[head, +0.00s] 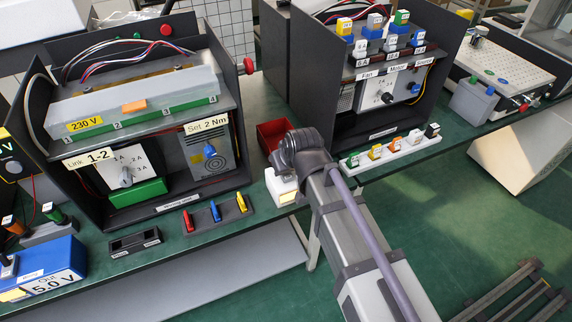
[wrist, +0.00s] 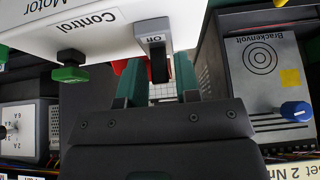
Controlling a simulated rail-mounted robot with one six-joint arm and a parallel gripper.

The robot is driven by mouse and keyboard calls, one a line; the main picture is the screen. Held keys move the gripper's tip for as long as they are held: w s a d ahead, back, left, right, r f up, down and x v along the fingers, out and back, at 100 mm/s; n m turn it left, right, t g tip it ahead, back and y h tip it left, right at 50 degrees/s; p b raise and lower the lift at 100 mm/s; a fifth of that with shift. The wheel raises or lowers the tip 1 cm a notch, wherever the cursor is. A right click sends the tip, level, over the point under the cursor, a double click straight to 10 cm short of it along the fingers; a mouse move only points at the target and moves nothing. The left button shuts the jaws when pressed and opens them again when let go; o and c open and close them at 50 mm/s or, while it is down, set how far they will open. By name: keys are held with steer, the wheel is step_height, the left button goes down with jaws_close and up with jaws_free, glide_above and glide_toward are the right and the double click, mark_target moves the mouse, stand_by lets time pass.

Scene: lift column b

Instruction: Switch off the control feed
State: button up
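In the wrist view a white panel (wrist: 110,42) carries the words "Control" and "Motor", upside down. Below "Control" a dark switch lever (wrist: 159,68) hangs beside a grey block with an "Off" label (wrist: 154,39).
The left cabinet with the "Set 2 Nm" label (head: 207,125) and the right cabinet with a fan and motor dial (head: 388,88) stand close on either side. A red bin (head: 270,133) lies between them. A row of coloured plugs (head: 393,149) stands right of my arm.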

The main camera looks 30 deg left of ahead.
steer(key=shift+o, duration=1)
